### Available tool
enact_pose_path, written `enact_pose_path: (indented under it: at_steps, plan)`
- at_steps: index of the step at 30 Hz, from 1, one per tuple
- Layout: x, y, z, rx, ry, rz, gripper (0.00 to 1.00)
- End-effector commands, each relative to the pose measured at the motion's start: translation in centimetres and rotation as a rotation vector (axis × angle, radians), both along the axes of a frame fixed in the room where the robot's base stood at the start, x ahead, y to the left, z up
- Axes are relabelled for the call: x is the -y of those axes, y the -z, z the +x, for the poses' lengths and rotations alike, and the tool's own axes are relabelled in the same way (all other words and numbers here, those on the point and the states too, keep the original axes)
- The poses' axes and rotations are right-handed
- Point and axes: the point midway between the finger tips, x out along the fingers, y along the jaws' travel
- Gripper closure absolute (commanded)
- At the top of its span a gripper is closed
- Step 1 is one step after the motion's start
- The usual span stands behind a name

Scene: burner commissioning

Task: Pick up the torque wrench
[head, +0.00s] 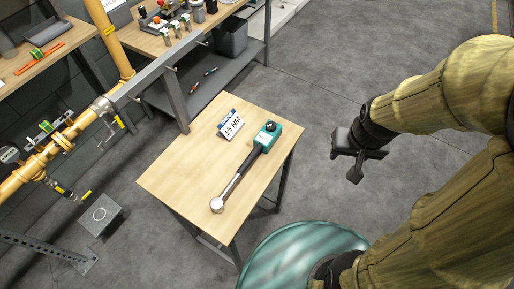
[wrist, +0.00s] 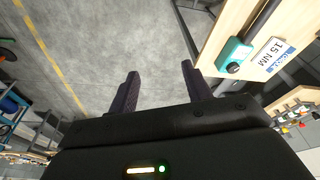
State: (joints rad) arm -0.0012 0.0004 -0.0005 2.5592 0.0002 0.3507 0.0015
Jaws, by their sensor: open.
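The torque wrench (head: 243,168) lies on a small wooden table (head: 178,168) in the head view. Its teal end (head: 267,136) with a black knob points to the back right, and its round silver head points to the front. My gripper (head: 350,160) is to the right of the table, over the floor, apart from the wrench. In the wrist view my gripper (wrist: 160,85) is open, with nothing between its fingers.
A "15 NM" sign (head: 230,125) stands beside the wrench's teal end. A workbench (head: 150,40) with tools and a yellow pipe (head: 62,138) with valves are behind and left of the table. Grey floor (head: 345,70) is clear on the right.

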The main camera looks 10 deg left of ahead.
Motion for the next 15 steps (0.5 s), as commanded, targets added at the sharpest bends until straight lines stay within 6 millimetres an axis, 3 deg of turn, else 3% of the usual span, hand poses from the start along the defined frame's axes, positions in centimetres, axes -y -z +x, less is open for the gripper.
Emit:
enact_pose_path:
  at_steps: [5,8,15]
  plan:
    - [-1.3,0.1,1.2,-0.017,0.021,0.018,0.50]
    - [-3.0,0.3,2.5,-0.043,0.056,0.039,0.50]
    - [-10.4,1.0,6.0,-0.130,0.177,0.076,0.50]
